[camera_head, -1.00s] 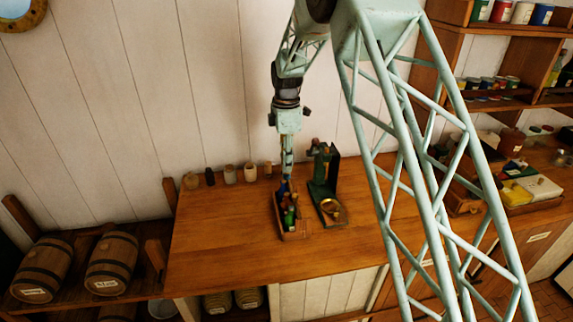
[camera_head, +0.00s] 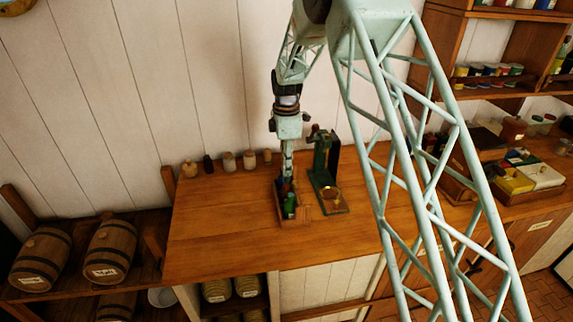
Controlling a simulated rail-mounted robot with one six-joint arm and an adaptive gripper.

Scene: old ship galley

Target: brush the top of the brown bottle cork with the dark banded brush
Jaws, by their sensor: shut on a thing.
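My gripper (camera_head: 287,176) points down at the back end of a small wooden caddy (camera_head: 303,214) on the bench. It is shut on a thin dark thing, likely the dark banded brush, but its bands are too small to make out. A green bottle (camera_head: 290,206) stands in the caddy in front of my gripper. A brown bottle (camera_head: 190,169) stands at the left end of a row along the back wall, left of my gripper and apart from it. Its cork is too small to make out clearly.
A dark bottle (camera_head: 209,165), pale jars (camera_head: 229,162) and a small brown jar (camera_head: 267,156) continue the row. A green stand (camera_head: 322,165) rises close to the right of my gripper. The bench (camera_head: 225,230) is clear at front left. Barrels (camera_head: 110,250) lie lower left.

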